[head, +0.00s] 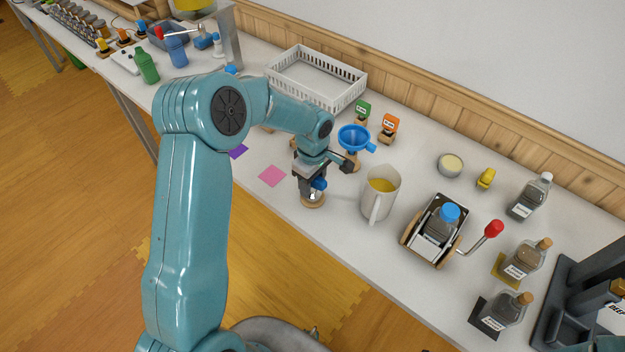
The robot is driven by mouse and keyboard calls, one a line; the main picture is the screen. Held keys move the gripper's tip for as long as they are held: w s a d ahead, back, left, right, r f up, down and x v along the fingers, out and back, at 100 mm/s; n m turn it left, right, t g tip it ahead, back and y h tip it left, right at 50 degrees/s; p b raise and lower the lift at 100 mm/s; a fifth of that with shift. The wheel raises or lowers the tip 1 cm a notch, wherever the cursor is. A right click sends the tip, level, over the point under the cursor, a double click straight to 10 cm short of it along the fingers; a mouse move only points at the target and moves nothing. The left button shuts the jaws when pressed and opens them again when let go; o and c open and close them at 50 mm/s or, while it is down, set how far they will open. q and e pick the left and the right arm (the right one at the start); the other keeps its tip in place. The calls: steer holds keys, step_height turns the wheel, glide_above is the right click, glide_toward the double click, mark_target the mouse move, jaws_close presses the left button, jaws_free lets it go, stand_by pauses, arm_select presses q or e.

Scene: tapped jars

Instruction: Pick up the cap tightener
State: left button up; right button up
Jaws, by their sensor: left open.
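My left gripper (312,188) reaches down over the near edge of the bench. Its jaws are open around a small blue piece (319,184), which looks like the cap tightener. This piece stands over a round wooden base (312,201). The dark fingers hide much of it, and I cannot tell whether they touch it. My right gripper is not in view.
A jug of yellow liquid (378,195) stands close to the right of the left gripper. A blue funnel (353,138) is behind it. A cradle with a blue-capped bottle (436,232) is further right. A pink square (272,176) lies flat to the left.

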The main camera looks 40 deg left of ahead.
arm_select(q)
jaws_close()
step_height(320, 180, up, 20)
steer(key=b, duration=0.1)
stand_by(0.6)
steer(key=c, duration=0.9)
jaws_free()
steer(key=shift+d, duration=0.1)
jaws_close()
